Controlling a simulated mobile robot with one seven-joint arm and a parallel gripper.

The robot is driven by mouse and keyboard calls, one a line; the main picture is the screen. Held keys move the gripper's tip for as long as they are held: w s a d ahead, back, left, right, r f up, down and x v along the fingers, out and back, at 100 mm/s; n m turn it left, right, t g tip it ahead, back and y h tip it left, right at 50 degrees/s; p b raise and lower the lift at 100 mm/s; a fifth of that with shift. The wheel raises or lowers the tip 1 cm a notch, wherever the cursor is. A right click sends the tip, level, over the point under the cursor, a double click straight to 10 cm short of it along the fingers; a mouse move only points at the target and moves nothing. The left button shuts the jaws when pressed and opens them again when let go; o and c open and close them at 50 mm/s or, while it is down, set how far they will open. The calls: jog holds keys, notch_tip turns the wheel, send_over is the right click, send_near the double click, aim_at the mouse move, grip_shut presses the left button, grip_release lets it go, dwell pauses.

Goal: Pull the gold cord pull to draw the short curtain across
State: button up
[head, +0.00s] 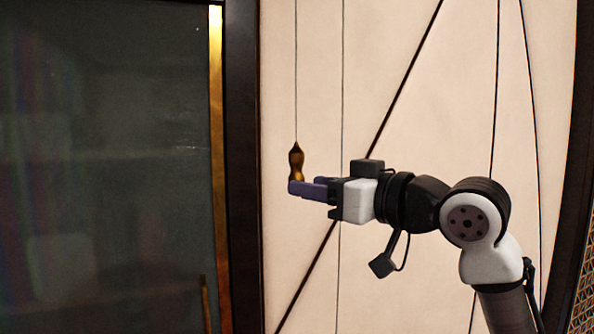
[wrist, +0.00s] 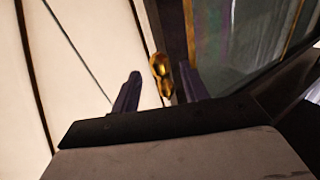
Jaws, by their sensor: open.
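The gold cord pull (head: 296,162) hangs on a thin cord in front of a cream panel in the head view. My gripper (head: 297,188) reaches in from the right, and its purple fingers are at the lower end of the pull. In the wrist view the gold pull (wrist: 160,72) shows between the two open fingers of my gripper (wrist: 160,82), apart from the left finger and close to the right one. Whether it touches either finger is unclear. In the head view the fingers hide the pull's bottom tip. I cannot make out the short curtain for certain.
A dark glass pane (head: 105,170) with a gold edge strip (head: 216,130) and a dark upright frame (head: 243,160) stands left of the pull. Thin dark lines cross the cream panel (head: 375,60). A dark curved frame is at the far right.

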jog(key=shift+p+x, duration=0.5)
jog(key=shift+x, duration=1.55)
jog(key=shift+c, duration=0.3)
grip_shut()
